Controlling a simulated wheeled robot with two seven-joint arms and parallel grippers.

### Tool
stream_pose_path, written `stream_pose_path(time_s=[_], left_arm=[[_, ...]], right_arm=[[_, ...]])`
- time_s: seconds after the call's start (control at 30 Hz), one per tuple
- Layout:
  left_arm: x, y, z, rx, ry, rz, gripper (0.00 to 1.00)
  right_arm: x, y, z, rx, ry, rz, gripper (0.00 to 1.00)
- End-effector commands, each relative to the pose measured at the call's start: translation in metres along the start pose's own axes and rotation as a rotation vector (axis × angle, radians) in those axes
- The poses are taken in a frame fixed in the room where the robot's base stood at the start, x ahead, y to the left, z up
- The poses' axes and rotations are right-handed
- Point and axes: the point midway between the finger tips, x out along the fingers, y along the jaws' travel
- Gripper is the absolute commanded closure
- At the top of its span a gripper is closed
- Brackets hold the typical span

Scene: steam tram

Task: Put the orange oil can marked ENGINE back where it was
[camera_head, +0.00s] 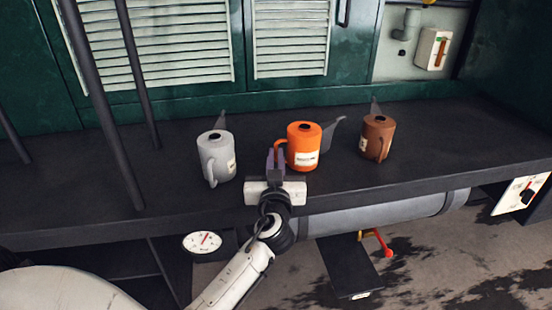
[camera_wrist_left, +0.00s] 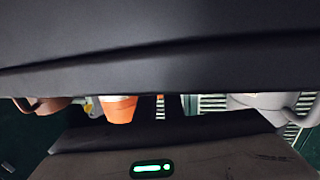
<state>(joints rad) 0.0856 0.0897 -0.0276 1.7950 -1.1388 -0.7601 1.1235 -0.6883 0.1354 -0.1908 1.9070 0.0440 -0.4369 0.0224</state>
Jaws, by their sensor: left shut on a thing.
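The orange oil can (camera_head: 305,141) is upright over the dark running board (camera_head: 400,180), between the other two cans. Its pale label faces me, but the lettering is too small to read. Its spout points right and its handle left. My left gripper (camera_head: 276,160) is shut on the handle. The can looks to be at the board's surface; I cannot tell whether it touches. In the left wrist view the orange can (camera_wrist_left: 118,110) shows partly, its rest hidden behind a dark shape across the top. My right gripper is not in view.
A grey can (camera_head: 214,155) stands to the left and a brown can (camera_head: 377,136) to the right. Green louvred panels (camera_head: 290,40) rise behind. Dark poles (camera_head: 100,100) stand at the left. A gauge (camera_head: 202,242) and red-handled valve (camera_head: 384,245) sit below the board's edge.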

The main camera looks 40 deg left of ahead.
Motion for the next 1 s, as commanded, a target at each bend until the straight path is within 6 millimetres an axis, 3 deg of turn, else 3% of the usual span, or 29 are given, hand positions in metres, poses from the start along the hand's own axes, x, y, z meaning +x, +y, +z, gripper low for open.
stream_pose_path(time_s=[0.2,0.23,0.33,0.73,1.0], left_arm=[[0.000,0.000,0.002,-0.003,0.004,0.001,1.00],[0.000,0.000,0.003,-0.002,0.000,0.000,0.90],[0.000,0.000,0.002,-0.001,0.000,0.000,0.73],[-0.002,0.000,-0.002,0.000,0.000,0.001,0.73],[-0.049,0.000,0.002,-0.004,-0.002,0.001,0.73]], right_arm=[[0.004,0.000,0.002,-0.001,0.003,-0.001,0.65],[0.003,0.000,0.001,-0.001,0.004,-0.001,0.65],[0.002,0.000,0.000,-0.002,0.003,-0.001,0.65],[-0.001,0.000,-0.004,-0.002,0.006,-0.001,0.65],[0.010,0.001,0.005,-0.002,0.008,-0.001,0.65]])
